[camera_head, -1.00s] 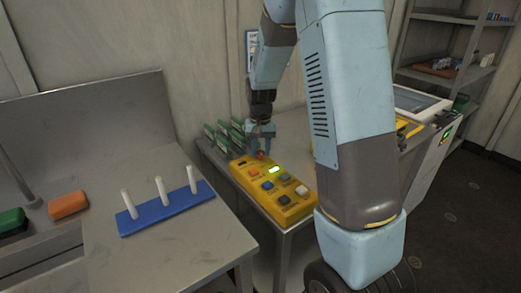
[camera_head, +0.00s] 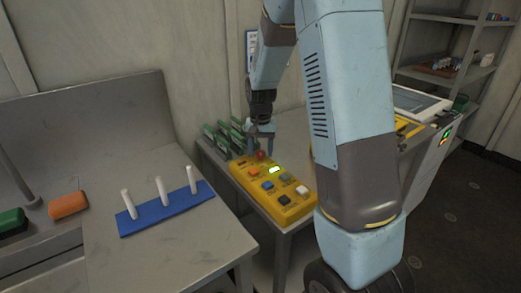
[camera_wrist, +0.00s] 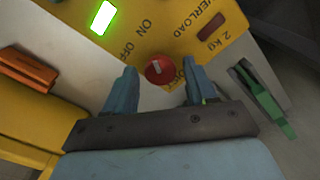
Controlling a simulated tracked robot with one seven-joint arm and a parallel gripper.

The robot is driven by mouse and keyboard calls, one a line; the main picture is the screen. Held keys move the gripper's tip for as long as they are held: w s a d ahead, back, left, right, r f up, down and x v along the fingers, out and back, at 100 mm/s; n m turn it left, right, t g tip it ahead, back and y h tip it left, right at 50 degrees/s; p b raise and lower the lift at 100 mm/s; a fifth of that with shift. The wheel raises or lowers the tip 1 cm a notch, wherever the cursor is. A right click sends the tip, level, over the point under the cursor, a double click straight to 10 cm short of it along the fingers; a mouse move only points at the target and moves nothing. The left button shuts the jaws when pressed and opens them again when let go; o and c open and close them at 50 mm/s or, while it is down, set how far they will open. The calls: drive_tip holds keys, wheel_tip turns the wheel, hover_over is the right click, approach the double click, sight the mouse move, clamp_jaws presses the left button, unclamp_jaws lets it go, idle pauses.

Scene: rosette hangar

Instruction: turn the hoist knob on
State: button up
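The hoist knob is a small round red knob with a pale mark. It sits on the yellow control box (camera_head: 284,208) in the head view, where the knob (camera_head: 261,155) is just below my gripper (camera_head: 261,141). In the wrist view the knob (camera_wrist: 160,70) lies between the two blue fingertips of my gripper (camera_wrist: 159,66), with a visible gap on each side. My gripper is open. ON and OFF are printed on the box near the knob. The exact direction of the knob's mark is hard to tell.
The box also has a lit green display (camera_head: 275,170) and several coloured buttons. Green-and-dark upright pieces (camera_head: 222,137) stand close behind my gripper at left. A blue base with white pegs (camera_head: 166,211) and an orange block (camera_head: 68,205) are on the left bench.

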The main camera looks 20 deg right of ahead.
sight(260, 152)
drive_tip(key=shift+o, duration=0.4)
wheel_tip(260, 152, up, 14)
drive_tip(key=shift+f, duration=0.15)
idle(0.3)
drive_tip(key=shift+s, duration=0.1)
drive_tip(key=s+r+n+t, duration=0.1)
drive_tip(key=s+r+t, duration=0.1)
drive_tip(key=s, duration=0.7)
drive_tip(key=s+r+n+t, duration=0.1)
drive_tip(key=s+r, duration=0.2)
drive_tip(key=s, duration=0.6)
drive_tip(key=s+r+n+t, duration=0.2)
drive_tip(key=s+r, duration=0.1)
drive_tip(key=s, duration=0.7)
drive_tip(key=shift+d+r+t, duration=0.15)
drive_tip(key=shift+r+t, duration=0.1)
drive_tip(key=shift+t, duration=0.05)
